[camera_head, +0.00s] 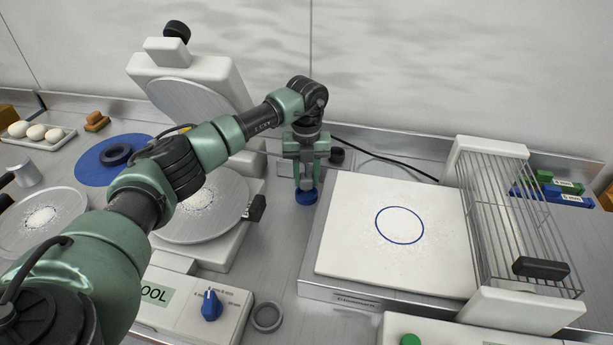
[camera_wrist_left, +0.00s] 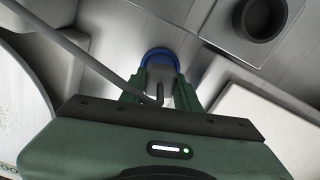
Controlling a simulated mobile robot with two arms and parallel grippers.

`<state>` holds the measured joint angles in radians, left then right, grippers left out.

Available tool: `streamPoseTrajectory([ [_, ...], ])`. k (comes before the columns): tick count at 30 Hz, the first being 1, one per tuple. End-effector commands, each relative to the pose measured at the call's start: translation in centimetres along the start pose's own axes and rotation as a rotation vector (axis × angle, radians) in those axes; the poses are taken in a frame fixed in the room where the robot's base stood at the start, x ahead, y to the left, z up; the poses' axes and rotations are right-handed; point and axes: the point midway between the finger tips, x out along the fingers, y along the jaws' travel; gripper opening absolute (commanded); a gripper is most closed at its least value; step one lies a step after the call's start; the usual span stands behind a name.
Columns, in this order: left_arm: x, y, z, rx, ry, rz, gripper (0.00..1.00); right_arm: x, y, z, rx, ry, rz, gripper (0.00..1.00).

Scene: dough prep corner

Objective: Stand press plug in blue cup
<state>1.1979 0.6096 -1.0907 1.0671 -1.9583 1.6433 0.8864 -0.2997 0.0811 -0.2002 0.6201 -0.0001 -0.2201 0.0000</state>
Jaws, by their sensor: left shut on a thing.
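My left gripper (camera_head: 306,184) points down between the round griddle and the white board. It also shows in the left wrist view (camera_wrist_left: 161,88), where its green fingers are shut on a pale grey piece, which I take to be the press plug (camera_wrist_left: 162,78). The blue cup (camera_head: 306,197) is right below the fingertips, and its blue rim (camera_wrist_left: 159,52) shows just beyond them in the wrist view. The plug's lower end is at or over the cup; I cannot tell whether it is inside. My right gripper is not in view.
A round press (camera_head: 233,215) with its lid raised stands left of the gripper. A white board (camera_head: 345,240) with a blue circle lies to the right, beside a wire rack (camera_head: 505,210). A dark round cup or socket (camera_head: 337,156) is behind. A grey ring (camera_head: 267,317) lies in front.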

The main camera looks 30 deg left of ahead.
Motion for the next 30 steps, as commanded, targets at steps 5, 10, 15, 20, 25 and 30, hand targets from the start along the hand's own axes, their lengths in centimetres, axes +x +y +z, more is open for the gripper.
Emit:
streamPoseTrajectory([
  [5, 0.6, 0.0, 0.0, 0.000, 0.000, 0.000, 0.00, 0.3, 0.0, 0.1, 0.000, 0.000, 0.000, 0.36],
  [10, 1.0, 0.0, 0.0, 0.000, 0.000, 0.000, 0.00, 0.6, 0.0, 0.1, 0.000, 0.000, 0.000, 0.36],
  [15, 1.4, 0.0, 0.0, 0.000, 0.000, 0.000, 0.00, 0.9, 0.0, 0.1, 0.000, 0.000, 0.000, 0.36],
  [20, 1.8, 0.0, 0.0, 0.000, 0.001, 0.000, 0.00, 1.1, 0.0, 0.1, 0.000, 0.000, 0.000, 0.36],
  [25, 2.0, 0.0, 0.0, 0.000, 0.000, 0.000, 0.43, 1.2, 0.0, 0.1, 0.000, 0.000, 0.000, 0.36],
  [30, 2.0, -0.1, 0.0, 0.001, 0.000, -0.001, 0.57, 1.2, 0.0, 0.1, 0.000, -0.001, 0.000, 0.36],
])
